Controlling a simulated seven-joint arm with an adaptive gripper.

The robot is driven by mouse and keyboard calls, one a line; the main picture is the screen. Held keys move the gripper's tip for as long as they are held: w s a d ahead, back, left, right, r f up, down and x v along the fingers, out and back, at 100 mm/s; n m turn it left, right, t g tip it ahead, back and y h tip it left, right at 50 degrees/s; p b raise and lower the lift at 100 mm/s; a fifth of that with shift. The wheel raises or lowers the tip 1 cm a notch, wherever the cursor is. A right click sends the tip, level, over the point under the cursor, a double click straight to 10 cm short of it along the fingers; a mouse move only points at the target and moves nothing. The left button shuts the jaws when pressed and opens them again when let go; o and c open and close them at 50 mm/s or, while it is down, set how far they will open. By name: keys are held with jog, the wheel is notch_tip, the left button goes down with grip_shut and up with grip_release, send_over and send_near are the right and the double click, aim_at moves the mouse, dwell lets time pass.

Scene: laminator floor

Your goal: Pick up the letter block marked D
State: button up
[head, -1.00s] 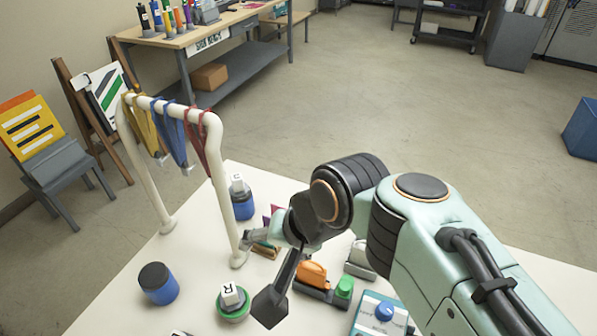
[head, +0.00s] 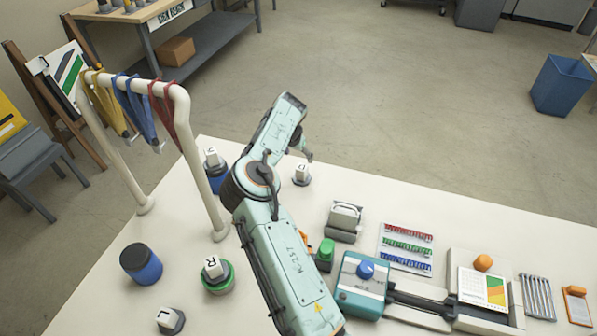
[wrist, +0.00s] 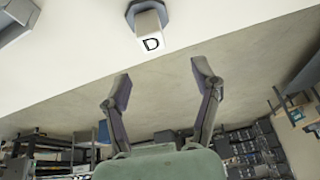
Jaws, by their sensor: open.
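The white letter block marked D (wrist: 150,24) sits on a dark grey base at the top centre of the wrist view, near the table edge. In the head view a small white block (head: 302,170) on a dark base stands by the far table edge, just below my gripper (head: 305,150); its letter is hard to read there. In the wrist view my gripper (wrist: 161,80) is open and empty. Its two fingers point toward the block but stay apart from it, with the block between their lines, nearer the left finger.
A block marked R (head: 212,267) sits on a green-rimmed base. Other white blocks stand on a blue jar (head: 217,180) and a dark base (head: 170,320). A teal laminator (head: 361,285) stands right of my arm.

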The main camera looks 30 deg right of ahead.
aim_at(300, 169)
jog(key=x, duration=0.3)
jog(key=s+x, duration=0.1)
jog(key=x, duration=0.4)
jog(key=shift+s+a+f, duration=0.15)
jog(key=shift+f, duration=0.2)
jog(key=shift+s+a+f, duration=0.1)
jog(key=shift+a+f, duration=0.05)
jog(key=shift+f, duration=0.25)
grip_shut()
